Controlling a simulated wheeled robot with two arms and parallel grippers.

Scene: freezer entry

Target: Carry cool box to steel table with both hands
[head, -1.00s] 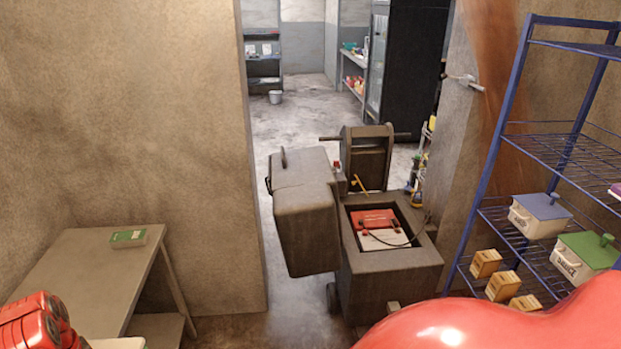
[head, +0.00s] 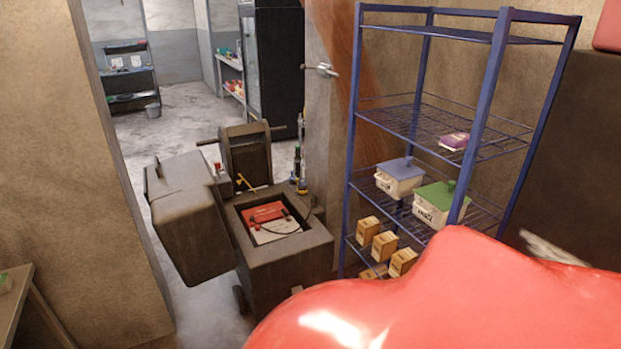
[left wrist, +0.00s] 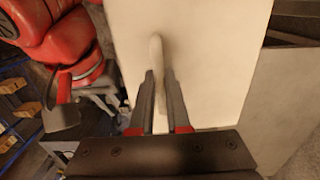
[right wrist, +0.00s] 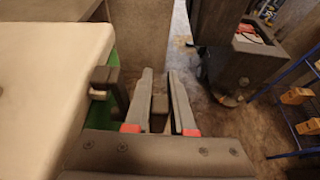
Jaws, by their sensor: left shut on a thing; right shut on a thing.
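The cool box shows in the left wrist view as a broad cream top (left wrist: 215,60). In the right wrist view its cream top (right wrist: 45,90) and a strip of green side are at the left. My left gripper (left wrist: 160,85) is shut on its pale handle (left wrist: 157,50). The head view shows neither the box nor the grippers. A grey table (head: 15,305), possibly the steel table, is cut off at lower left.
A dark chest (head: 285,265) with its lid open stands in the doorway, red and white items inside. A blue wire rack (head: 485,100) with tubs and small boxes is at the right. A wall (head: 110,190) stands at the left. My red arm part covers the lower right.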

